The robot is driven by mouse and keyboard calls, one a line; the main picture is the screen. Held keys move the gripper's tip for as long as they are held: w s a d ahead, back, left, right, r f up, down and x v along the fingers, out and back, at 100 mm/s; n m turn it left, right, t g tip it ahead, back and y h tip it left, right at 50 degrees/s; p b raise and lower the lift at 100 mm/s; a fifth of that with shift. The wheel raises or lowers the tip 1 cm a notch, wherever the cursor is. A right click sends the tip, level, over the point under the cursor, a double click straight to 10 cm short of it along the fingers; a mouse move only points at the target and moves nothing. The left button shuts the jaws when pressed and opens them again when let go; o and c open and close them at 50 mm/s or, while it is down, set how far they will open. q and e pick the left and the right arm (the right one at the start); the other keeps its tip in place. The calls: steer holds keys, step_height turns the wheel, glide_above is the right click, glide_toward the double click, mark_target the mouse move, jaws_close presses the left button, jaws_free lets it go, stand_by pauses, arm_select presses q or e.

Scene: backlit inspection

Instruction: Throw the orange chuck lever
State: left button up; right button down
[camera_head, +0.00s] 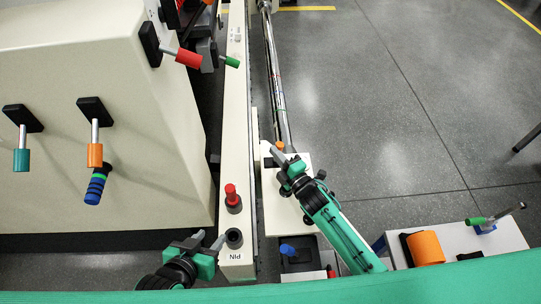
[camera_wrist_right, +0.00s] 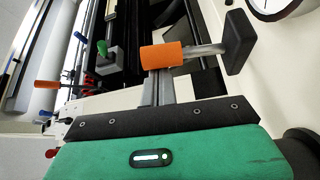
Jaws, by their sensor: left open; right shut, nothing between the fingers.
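The orange lever (camera_head: 95,155) hangs on a metal rod from a black mount on the cream machine face at left, beside a teal lever (camera_head: 22,160). In the right wrist view an orange handle (camera_wrist_right: 161,56) on a metal rod shows close beyond my fingers; I cannot tell for sure whether it is the same lever. My right gripper (camera_head: 272,152) is shut and empty, over the rail area in the middle, well right of the lever in the head view. My left gripper (camera_head: 208,240) is open and empty at the lower middle, close to the hole marked PIN.
A red lever (camera_head: 188,58) and a green lever (camera_head: 231,62) are higher up. A red pin (camera_head: 232,196) stands on the cream rail. An orange roll (camera_head: 426,248) lies at lower right. Grey floor is open at right.

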arm_select(q)
steer(key=shift+a, duration=0.25)
arm_select(e)
steer(key=shift+d+f, duration=0.1)
steer(key=shift+d, duration=0.6)
arm_select(q)
steer(key=shift+s, duration=0.1)
steer(key=shift+s+a+r+g+y+p, duration=0.1)
steer(key=shift+s+a+g+y+p, duration=0.2)
steer(key=shift+a+g+y+p, duration=0.25)
steer(key=shift+s+a+g+y+p, duration=0.15)
steer(key=shift+s+a+g+p, duration=0.25)
steer(key=shift+a, duration=0.3)
arm_select(e)
steer(key=v, duration=1.3)
steer(key=shift+s+d+f, duration=0.15)
steer(key=shift+s+d, duration=0.1)
steer(key=shift+s, duration=0.05)
arm_select(q)
steer(key=shift+w, duration=0.15)
arm_select(e)
steer(key=shift+s, duration=0.1)
